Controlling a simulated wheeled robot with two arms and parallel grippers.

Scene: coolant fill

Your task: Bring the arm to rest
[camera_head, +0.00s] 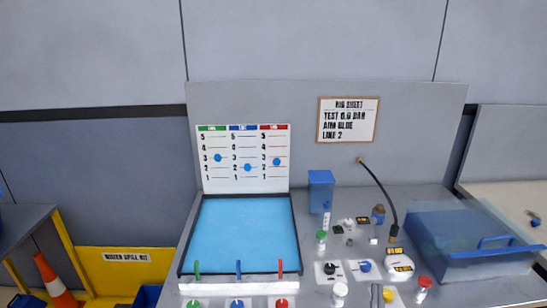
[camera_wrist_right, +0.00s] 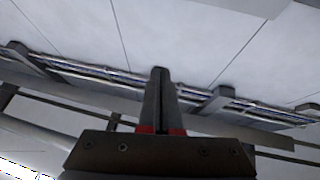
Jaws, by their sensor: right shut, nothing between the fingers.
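My right gripper (camera_wrist_right: 160,72) shows in the right wrist view with its two dark fingers together and nothing between them. Its fingers point up the picture towards a pale panelled surface with pipes, clear of any bench object. In the head view a narrow grey upright shape (camera_head: 376,296) stands at the bottom edge; I cannot tell for sure whether it is this gripper's tip. My left gripper is in neither view.
The bench holds a blue-surfaced tray (camera_head: 245,235), a gauge board (camera_head: 243,158), a blue container (camera_head: 321,190), a clear blue bin (camera_head: 490,262), several small capped bottles and a black hose (camera_head: 380,187). An orange cone (camera_head: 52,275) stands by the yellow spill kit (camera_head: 125,262) at left.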

